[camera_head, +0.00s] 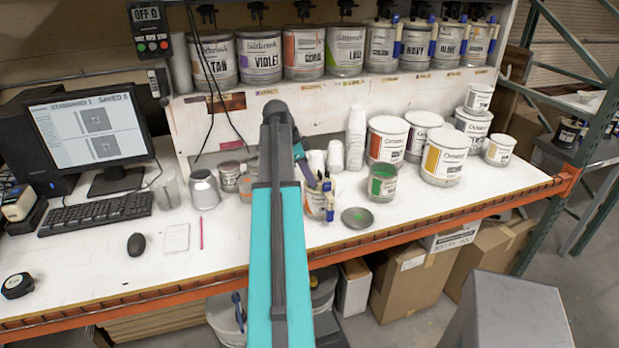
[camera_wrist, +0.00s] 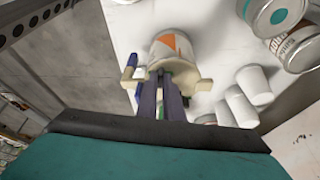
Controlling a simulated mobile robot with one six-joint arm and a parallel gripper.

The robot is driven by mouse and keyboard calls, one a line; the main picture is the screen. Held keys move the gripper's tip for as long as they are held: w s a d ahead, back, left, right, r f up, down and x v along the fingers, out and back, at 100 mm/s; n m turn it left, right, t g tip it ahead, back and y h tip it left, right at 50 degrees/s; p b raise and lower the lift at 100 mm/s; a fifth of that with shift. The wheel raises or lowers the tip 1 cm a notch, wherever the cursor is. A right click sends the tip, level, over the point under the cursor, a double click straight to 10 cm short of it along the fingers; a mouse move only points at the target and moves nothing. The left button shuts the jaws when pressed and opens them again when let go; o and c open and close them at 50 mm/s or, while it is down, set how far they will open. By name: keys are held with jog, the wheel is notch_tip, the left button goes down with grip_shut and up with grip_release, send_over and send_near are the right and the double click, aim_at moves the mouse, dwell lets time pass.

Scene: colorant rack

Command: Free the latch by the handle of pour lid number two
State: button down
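A small can with an orange label and a cream pour lid (camera_wrist: 170,70) shows in the wrist view. A blue latch or handle piece (camera_wrist: 129,66) stands at the lid's left, and a cream tab sticks out at its right. My gripper (camera_wrist: 164,82) reaches to the lid's near edge; its two dark fingers are close together, and I cannot tell whether they touch or hold it. In the head view, the can (camera_head: 317,205) stands on the bench partly behind my arm, with blue and white parts (camera_head: 328,198) at its right. No lid number is readable.
White cups (camera_head: 356,138) and larger cans (camera_head: 445,155) stand behind. A shelf of labelled cans (camera_head: 304,52) runs above. The bench front right is clear.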

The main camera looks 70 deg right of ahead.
jog(key=shift+n+b, duration=0.4)
jog(key=shift+n, duration=0.1)
jog(key=c, duration=1.9)
grip_release()
jog(key=shift+h, duration=0.3)
jog(key=shift+r, duration=0.1)
jog(key=b+v, duration=0.4)
jog(key=v, duration=0.9)
jog(key=shift+r, duration=0.35)
